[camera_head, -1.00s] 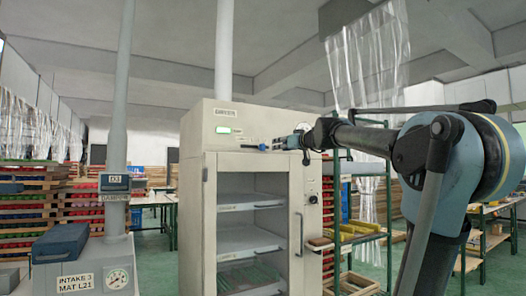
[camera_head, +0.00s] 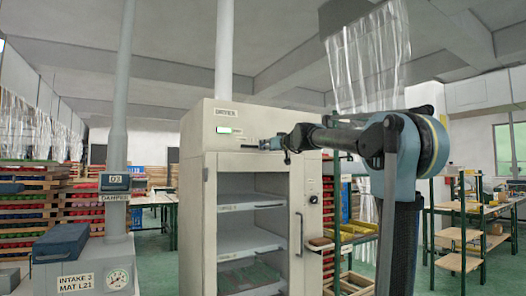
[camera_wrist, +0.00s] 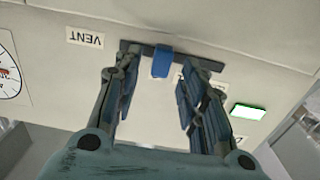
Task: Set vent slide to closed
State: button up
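The vent slide is a blue knob (camera_wrist: 162,60) on a short dark track (camera_wrist: 200,61), on the cabinet's upper front panel. In the wrist view the panel appears upside down, and a VENT label (camera_wrist: 85,37) is left of the track. The knob sits near the middle of the visible track. My gripper (camera_wrist: 160,74) is open, with one finger on each side of the knob and gaps between. I cannot tell how deep the fingertips reach. In the head view my gripper (camera_head: 284,143) is at the panel beside the knob (camera_head: 265,145), which is small there.
The pale cabinet (camera_head: 196,230) has open shelves and a door handle (camera_head: 299,234). A lit green display (camera_wrist: 248,111) and a round dial (camera_wrist: 8,72) are near the slide. A damper post (camera_head: 116,215) stands left. A rack with yellow items (camera_head: 352,235) stands right.

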jog(key=shift+x, duration=2.5)
grip_shut()
